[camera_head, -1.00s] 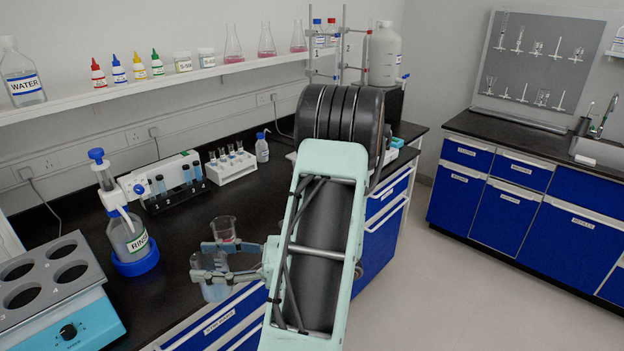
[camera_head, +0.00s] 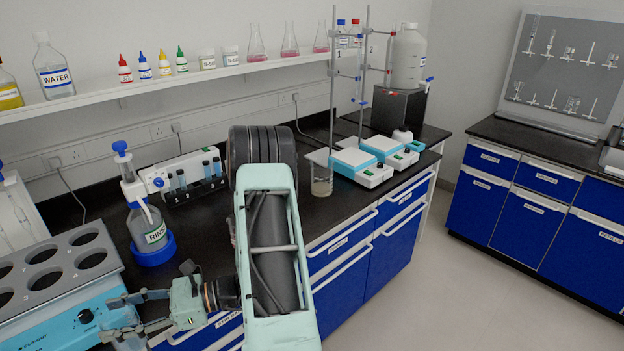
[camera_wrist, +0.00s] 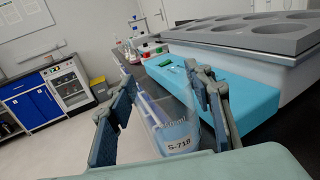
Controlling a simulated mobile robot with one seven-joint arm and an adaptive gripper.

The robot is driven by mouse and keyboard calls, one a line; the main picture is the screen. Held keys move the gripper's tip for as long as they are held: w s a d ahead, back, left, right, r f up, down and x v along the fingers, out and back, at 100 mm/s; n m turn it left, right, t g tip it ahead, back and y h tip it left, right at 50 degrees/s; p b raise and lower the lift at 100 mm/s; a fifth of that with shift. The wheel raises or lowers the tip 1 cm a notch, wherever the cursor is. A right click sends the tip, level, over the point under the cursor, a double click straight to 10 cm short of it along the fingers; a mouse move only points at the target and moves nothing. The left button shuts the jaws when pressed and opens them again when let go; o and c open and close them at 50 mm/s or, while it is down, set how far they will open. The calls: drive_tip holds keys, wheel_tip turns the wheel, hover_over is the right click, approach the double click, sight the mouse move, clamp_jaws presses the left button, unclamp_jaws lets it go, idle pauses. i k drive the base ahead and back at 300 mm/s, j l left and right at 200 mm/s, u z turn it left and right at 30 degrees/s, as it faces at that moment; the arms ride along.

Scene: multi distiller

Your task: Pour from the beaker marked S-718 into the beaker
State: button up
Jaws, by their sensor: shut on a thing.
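My gripper (camera_head: 125,312) is shut on a clear glass beaker (camera_head: 128,341), low at the left in the head view, in front of the blue heating bath. In the wrist view, the beaker (camera_wrist: 172,138) sits between the two fingers of my gripper (camera_wrist: 162,105), and its label reads S-718. Its lower part is hidden by the gripper body. Another clear beaker (camera_head: 321,182) stands on the bench right of my arm, beside the stirrers, with a little pale liquid low in it. My arm covers part of the bench between them.
The blue bath (camera_head: 95,310) with round wells stands close behind my gripper. A rinse bottle (camera_head: 148,228) and a tube rack (camera_head: 190,180) stand on the bench. Stirrers (camera_head: 362,162) with stands are at the right. The floor (camera_head: 430,285) is clear.

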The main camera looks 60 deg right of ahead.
sight(321, 170)
drive_tip(key=z, duration=1.5)
drive_tip(key=i+j+z, duration=0.1)
drive_tip(key=j+z, duration=0.15)
drive_tip(key=j, duration=0.5)
